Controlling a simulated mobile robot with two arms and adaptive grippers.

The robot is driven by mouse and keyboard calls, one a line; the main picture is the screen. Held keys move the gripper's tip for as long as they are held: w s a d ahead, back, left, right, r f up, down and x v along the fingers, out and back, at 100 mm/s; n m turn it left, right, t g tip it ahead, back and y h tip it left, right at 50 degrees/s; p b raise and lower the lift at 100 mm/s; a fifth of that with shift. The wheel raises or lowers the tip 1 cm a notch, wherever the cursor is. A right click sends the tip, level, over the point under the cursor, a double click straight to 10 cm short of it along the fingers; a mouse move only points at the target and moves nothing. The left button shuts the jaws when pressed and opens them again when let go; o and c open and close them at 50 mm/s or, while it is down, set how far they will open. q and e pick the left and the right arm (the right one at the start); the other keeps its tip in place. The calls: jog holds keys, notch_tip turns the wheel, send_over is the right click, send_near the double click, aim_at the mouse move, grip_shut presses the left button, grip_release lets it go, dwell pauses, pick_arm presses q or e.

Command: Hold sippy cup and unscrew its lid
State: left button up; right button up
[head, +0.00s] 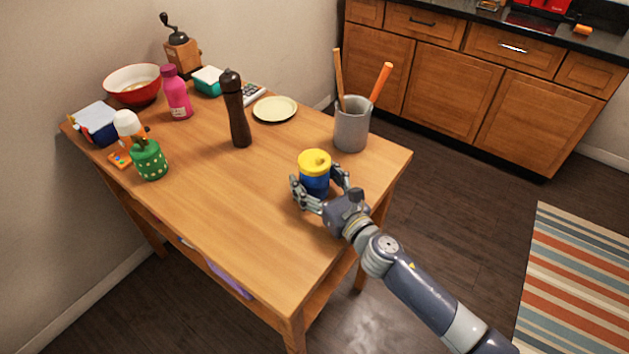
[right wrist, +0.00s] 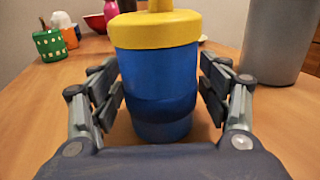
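The sippy cup (head: 315,180) stands upright on the wooden table near its right edge. It has a blue body with a darker band and a yellow lid (head: 314,162) with a short spout, seated on top. My right gripper (head: 320,190) is open around the cup, one finger on each side. In the right wrist view the blue cup body (right wrist: 158,90) is between the fingers, with a visible gap on both sides. My left gripper is not in view.
A grey utensil holder (head: 351,125) stands close behind the cup. A dark pepper mill (head: 236,115), a plate (head: 275,109), a pink bottle (head: 176,95), a green pot (head: 149,162) and a red bowl (head: 133,84) are farther off. The table's front middle is clear.

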aim_at(321, 178)
jog(key=c, duration=0.7)
jog(key=shift+o, duration=0.2)
jog(key=shift+r, duration=0.1)
jog(key=shift+r+p, duration=0.35)
jog(key=shift+r, duration=0.25)
notch_tip(321, 178, up, 3)
jog(key=shift+w+f+p, duration=0.1)
jog(key=shift+p, duration=0.5)
jog(key=shift+s+d+f+b, duration=0.15)
jog(key=shift+s+f, duration=0.05)
jog(key=shift+s, duration=0.25)
jog(key=shift+s+d+f+b, duration=0.1)
jog(key=shift+s+f+b, duration=0.1)
jog(key=shift+s, duration=0.25)
jog(key=s+d, duration=0.1)
jog(key=s, duration=0.3)
jog(key=s+d+b, duration=0.1)
jog(key=s, duration=0.3)
jog(key=s+d+r, duration=0.1)
jog(key=s+d, duration=0.1)
jog(key=s, duration=0.2)
jog(key=shift+s+r, duration=0.1)
jog(key=shift+s, duration=0.05)
jog(key=shift+s+d+r, duration=0.2)
jog(key=shift+s, duration=0.45)
